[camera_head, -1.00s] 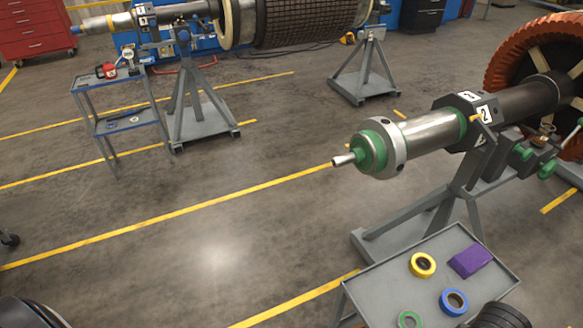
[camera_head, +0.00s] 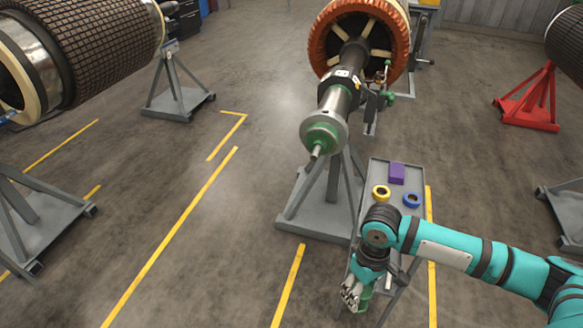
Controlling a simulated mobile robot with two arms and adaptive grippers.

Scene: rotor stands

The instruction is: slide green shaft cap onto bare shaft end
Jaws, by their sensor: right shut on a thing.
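My right gripper (camera_head: 350,297) is low in the view, beside the near end of the small grey cart. It is shut on a small green piece (camera_head: 364,302), which looks like the green shaft cap and is mostly hidden by the fingers. The rotor shaft (camera_head: 336,101) points toward me from its stand. Its near end has a steel collar, a green ring (camera_head: 322,137) and a thin bare steel stub (camera_head: 317,152). The gripper is below and right of this end, well apart from it. My left gripper is out of view.
The grey cart (camera_head: 381,166) carries a purple block (camera_head: 397,173), a yellow tape roll (camera_head: 381,192) and a blue tape roll (camera_head: 411,199). The grey rotor stand (camera_head: 312,215) spreads beside it. Another rotor (camera_head: 95,40) is at upper left. The floor left of the stand is clear.

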